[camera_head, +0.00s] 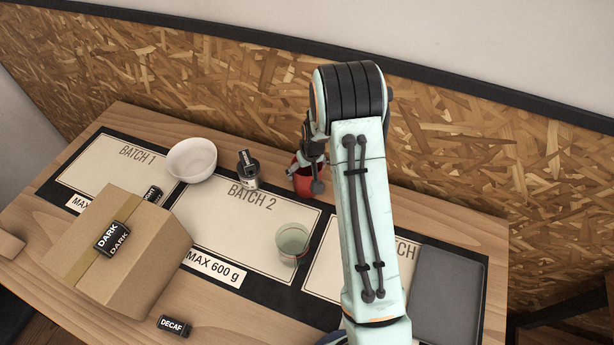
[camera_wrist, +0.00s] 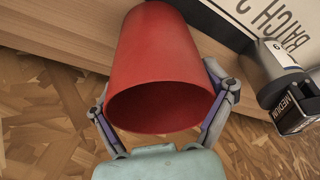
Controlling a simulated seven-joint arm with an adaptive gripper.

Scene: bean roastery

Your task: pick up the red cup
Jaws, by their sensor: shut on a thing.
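The red cup (camera_wrist: 158,60) fills the middle of the wrist view, its open rim towards the camera. My gripper (camera_wrist: 160,100) has one finger on each side of the cup and is shut on it. In the head view the red cup (camera_head: 302,182) shows at the back of the table, partly hidden by my gripper (camera_head: 308,172) and arm. I cannot tell whether the cup's base touches the table.
A metal grinder-like item (camera_head: 248,168) stands close left of the cup, with a white bowl (camera_head: 191,159) beyond it. A pale green cup (camera_head: 292,243) stands in front on the mat. A cardboard box (camera_head: 130,250) is at left, a grey tray (camera_head: 448,295) at right.

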